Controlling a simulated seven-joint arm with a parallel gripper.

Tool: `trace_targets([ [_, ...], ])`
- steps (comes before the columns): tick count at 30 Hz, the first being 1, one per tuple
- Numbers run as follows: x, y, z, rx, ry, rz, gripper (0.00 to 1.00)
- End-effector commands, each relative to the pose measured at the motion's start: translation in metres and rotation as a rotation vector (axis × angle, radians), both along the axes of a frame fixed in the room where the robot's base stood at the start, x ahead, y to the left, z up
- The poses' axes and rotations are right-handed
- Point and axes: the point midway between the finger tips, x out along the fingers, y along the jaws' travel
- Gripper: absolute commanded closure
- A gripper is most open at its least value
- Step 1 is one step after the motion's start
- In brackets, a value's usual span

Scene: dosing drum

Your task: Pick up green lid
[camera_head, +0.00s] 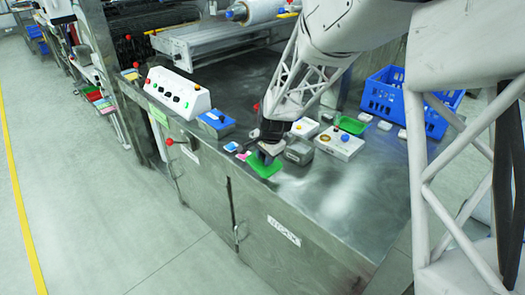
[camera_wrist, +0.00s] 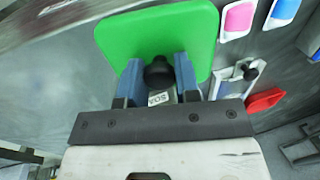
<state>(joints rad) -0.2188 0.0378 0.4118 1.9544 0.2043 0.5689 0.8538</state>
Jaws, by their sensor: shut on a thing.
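The green lid (camera_wrist: 155,35) is a flat square plate with rounded corners and a dark round knob in the wrist view. My gripper (camera_wrist: 160,72) has its two blue-grey fingers on either side of the knob, shut on it. In the head view the green lid (camera_head: 265,166) is at the front edge of the steel table, under my gripper (camera_head: 268,152). I cannot tell whether the lid touches the table. A small label shows between the fingers below the knob.
Pink and blue small pieces (camera_wrist: 238,17) lie beside the lid. A red piece (camera_wrist: 264,100) is to its right. On the steel table (camera_head: 330,220) stand a blue-topped box (camera_head: 216,123), a white control box (camera_head: 178,92), a green tray (camera_head: 351,125) and a blue crate (camera_head: 385,98). The front right tabletop is clear.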

Motion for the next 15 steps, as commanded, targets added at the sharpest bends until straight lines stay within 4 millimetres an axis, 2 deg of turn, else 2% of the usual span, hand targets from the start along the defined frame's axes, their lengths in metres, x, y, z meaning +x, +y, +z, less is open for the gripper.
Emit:
trace_targets([
  [6, -0.036, -0.009, 0.004, 0.0, -0.001, 0.0, 0.93],
  [15, -0.073, -0.018, 0.007, 0.0, 0.0, 0.001, 0.93],
])
